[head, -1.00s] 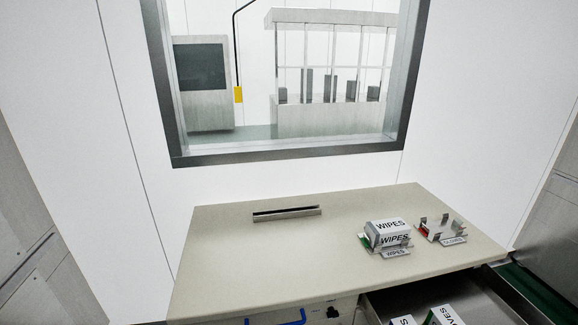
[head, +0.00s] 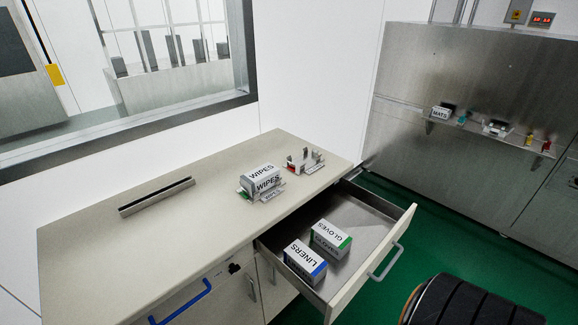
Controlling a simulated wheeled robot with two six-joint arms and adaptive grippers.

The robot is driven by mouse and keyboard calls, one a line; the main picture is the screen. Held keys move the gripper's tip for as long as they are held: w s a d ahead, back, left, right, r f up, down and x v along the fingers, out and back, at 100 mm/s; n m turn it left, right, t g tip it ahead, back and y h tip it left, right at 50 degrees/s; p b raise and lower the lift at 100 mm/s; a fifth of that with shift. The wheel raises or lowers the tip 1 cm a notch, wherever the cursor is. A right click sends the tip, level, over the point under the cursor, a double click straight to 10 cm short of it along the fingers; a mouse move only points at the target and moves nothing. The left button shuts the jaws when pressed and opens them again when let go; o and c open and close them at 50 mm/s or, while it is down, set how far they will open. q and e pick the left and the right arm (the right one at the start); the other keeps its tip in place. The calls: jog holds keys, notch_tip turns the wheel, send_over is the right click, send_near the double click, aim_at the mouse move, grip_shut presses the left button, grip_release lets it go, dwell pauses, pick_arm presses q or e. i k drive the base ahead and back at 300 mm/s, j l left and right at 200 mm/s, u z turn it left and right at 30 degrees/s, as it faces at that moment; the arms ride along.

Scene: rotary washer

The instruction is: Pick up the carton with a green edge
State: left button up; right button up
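A white carton marked GLOVES (head: 331,239) with a green edge on its right end lies in the open drawer (head: 374,254) below the counter. A white carton marked LINERS (head: 305,262) with a blue edge lies in front of it, to the left. A WIPES carton (head: 261,178) sits in a metal holder on the counter, with a bit of green at the holder's left side. Neither of my grippers is in view.
An empty metal holder with a red bit (head: 304,162) stands on the counter (head: 110,235), right of the wipes. A slotted metal bar (head: 157,196) lies at the left. A wall shelf (head: 480,130) holds small items. A dark rounded shape (head: 465,300) is at bottom right.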

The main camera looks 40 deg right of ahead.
aim_at(337, 243)
jog(key=z, duration=1.65)
